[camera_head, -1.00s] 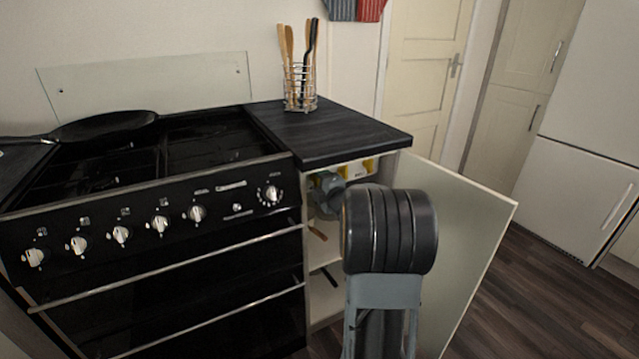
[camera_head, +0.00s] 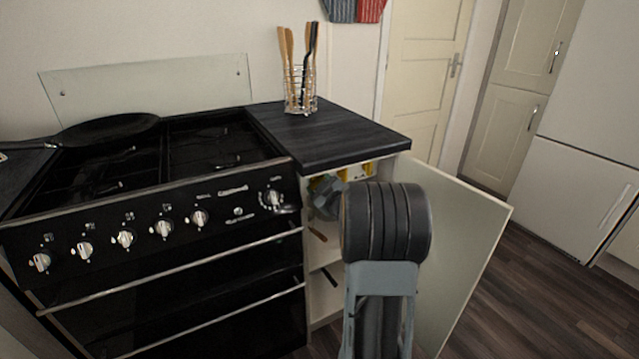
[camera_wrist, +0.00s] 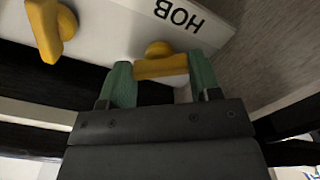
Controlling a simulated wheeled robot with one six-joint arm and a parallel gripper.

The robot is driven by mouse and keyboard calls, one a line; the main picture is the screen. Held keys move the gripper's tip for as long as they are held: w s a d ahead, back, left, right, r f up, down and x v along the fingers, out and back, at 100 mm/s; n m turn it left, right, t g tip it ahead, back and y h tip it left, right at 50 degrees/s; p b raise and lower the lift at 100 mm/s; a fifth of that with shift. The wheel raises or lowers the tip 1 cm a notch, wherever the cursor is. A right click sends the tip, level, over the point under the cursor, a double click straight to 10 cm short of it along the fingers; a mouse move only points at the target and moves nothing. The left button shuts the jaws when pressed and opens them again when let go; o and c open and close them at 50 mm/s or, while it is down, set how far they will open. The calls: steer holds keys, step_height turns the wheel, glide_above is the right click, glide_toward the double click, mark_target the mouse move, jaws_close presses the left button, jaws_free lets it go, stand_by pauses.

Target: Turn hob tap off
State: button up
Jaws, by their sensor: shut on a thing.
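The hob tap (camera_wrist: 160,66) is a yellow lever on a white panel beside the upside-down black word "HOB" (camera_wrist: 178,15). Its lever lies crosswise in the wrist view. My gripper (camera_wrist: 161,76) has green fingers at both ends of the lever and is shut on it. A second yellow tap (camera_wrist: 48,30) sits to the left on the same panel, apart from my gripper. In the head view a bit of yellow (camera_head: 368,169) shows inside the open cupboard under the worktop. My arm hides most of the taps there, and my fingertips do not show.
The cupboard door (camera_head: 462,235) stands open to the right of my arm. The black cooker (camera_head: 160,235) with its knobs and oven rails is on the left. A utensil rack (camera_head: 300,88) stands on the dark worktop (camera_head: 335,135). Floor at the right is clear.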

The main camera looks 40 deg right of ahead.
steer(key=shift+m+p, duration=1.4)
steer(key=shift+m, duration=2)
steer(key=o, duration=0.9)
steer(key=s, duration=0.4)
steer(key=s+a+p, duration=0.1)
steer(key=s, duration=0.4)
steer(key=s+a, duration=0.1)
steer(key=s, duration=0.3)
steer(key=shift+s+p, duration=0.3)
steer(key=shift+s, duration=0.05)
